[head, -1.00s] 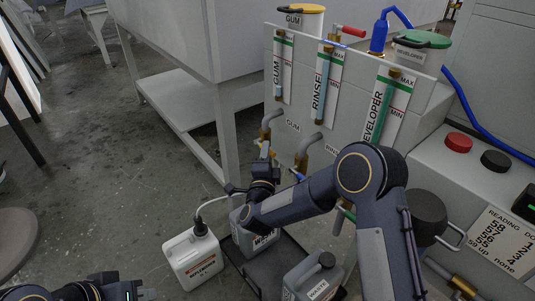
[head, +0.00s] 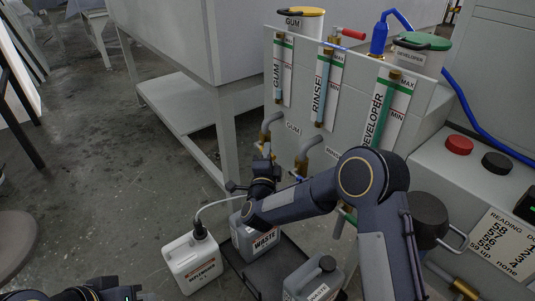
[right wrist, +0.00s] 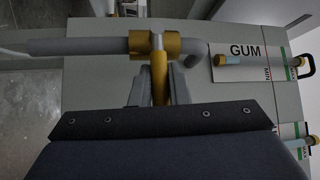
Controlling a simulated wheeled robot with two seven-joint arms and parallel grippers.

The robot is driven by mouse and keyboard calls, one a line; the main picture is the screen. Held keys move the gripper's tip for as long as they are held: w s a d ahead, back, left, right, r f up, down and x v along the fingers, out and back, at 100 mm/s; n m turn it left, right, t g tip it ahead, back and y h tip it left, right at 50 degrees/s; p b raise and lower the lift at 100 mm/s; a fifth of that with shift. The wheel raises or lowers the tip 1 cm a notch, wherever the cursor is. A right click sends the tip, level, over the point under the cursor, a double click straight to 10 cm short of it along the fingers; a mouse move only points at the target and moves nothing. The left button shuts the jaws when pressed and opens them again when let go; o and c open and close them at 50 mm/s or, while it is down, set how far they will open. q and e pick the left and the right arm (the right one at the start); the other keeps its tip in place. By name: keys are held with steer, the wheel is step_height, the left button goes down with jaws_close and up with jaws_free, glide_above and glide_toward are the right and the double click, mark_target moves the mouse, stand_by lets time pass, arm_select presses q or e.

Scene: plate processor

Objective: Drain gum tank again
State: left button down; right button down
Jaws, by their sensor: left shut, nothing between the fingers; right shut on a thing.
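The gum tank (head: 305,22) with its yellow lid stands at the back of the grey processor. Its GUM level gauge (head: 283,70) is on the front panel and also shows in the right wrist view (right wrist: 250,59). The grey gum drain pipe (head: 266,128) bends down below it. In the right wrist view, a brass valve (right wrist: 172,44) sits on this pipe, its brass lever (right wrist: 158,80) crosswise to it. My right gripper (right wrist: 156,92) is shut on that lever. A grey WASTE canister (head: 262,241) stands below. My left gripper (head: 140,294) is shut and empty at the bottom left.
A white replenisher jug (head: 192,262) with a tube stands left of the waste canister. Another grey canister (head: 314,281) stands at the front of the dark tray (head: 262,270). Rinse and developer gauges and pipes lie to the right.

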steer(key=shift+r+g+p, duration=0.3)
steer(key=shift+r+p, duration=0.05)
steer(key=shift+p, duration=0.3)
steer(key=r+n+g+p, duration=0.1)
steer(key=p, duration=0.2)
steer(key=r+n+g+p, duration=0.1)
steer(key=p, duration=0.3)
steer(key=n+g+p, duration=0.2)
steer(key=p, duration=0.2)
steer(key=shift+w+a+r, duration=0.3)
steer(key=shift+r, duration=0.1)
steer(key=shift+w+f+n+g+p, duration=0.1)
steer(key=shift+n+g+p, duration=0.2)
steer(key=shift+p, duration=0.35)
steer(key=c, duration=1.4)
jaws_free()
